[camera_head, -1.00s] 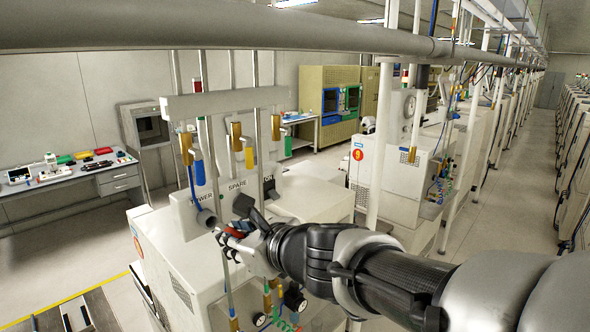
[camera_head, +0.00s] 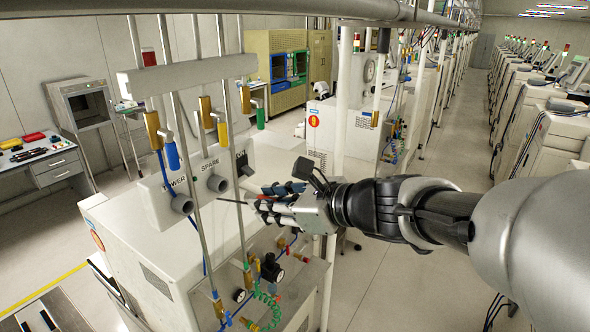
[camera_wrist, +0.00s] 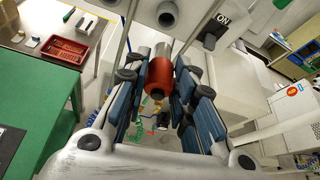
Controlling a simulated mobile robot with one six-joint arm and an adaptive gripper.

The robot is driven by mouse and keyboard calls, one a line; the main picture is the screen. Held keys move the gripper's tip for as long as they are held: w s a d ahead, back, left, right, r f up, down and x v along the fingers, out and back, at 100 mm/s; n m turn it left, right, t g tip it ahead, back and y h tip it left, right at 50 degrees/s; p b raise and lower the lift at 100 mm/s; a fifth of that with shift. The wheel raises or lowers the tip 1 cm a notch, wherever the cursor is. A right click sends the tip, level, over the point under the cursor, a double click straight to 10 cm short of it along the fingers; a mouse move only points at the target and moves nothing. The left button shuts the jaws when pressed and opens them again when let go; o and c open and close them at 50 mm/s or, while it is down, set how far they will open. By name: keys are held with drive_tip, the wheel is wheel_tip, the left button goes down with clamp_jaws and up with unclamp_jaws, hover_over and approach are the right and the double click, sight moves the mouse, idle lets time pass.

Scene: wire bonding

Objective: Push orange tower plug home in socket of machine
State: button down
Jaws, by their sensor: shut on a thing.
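The orange plug (camera_wrist: 160,75), red-orange with a silver front end, sits between my gripper's blue-padded fingers (camera_wrist: 160,95) in the wrist view. My gripper (camera_head: 262,203) is shut on it, to the right of the machine's panel in the head view; there the fingers mostly hide the plug. The socket labelled TOWER (camera_head: 182,204) is a grey round opening at the panel's left, and looks empty. The SPARE socket (camera_head: 218,183) is right of it. In the wrist view this socket (camera_wrist: 168,14) lies beyond the plug's front end, apart from it.
A black ON switch (camera_wrist: 214,32) is right of the sockets. Thin vertical pipes with brass fittings (camera_head: 153,128) and blue hoses stand before the panel. Below my gripper are valves and a green coiled hose (camera_head: 268,305). An open aisle (camera_head: 420,200) lies at right.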

drive_tip(key=shift+w+a, duration=0.45)
drive_tip(key=shift+a, duration=0.35)
drive_tip(key=shift+w+a, duration=0.5)
drive_tip(key=shift+a, duration=0.3)
drive_tip(key=shift+w+a, duration=0.45)
drive_tip(key=shift+a, duration=0.35)
drive_tip(key=shift+w+a, duration=0.5)
drive_tip(key=shift+a, duration=0.3)
drive_tip(key=shift+w+a, duration=0.45)
drive_tip(key=shift+a, duration=0.3)
drive_tip(key=c, duration=1.3)
unclamp_jaws()
approach(251, 194)
drive_tip(key=shift+w+a+r, duration=0.1)
drive_tip(key=shift+w+a, duration=0.2)
drive_tip(key=shift+a, duration=0.25)
drive_tip(key=shift+w+a+r, duration=0.15)
drive_tip(key=shift+w+a, duration=0.1)
drive_tip(key=shift+a, duration=0.25)
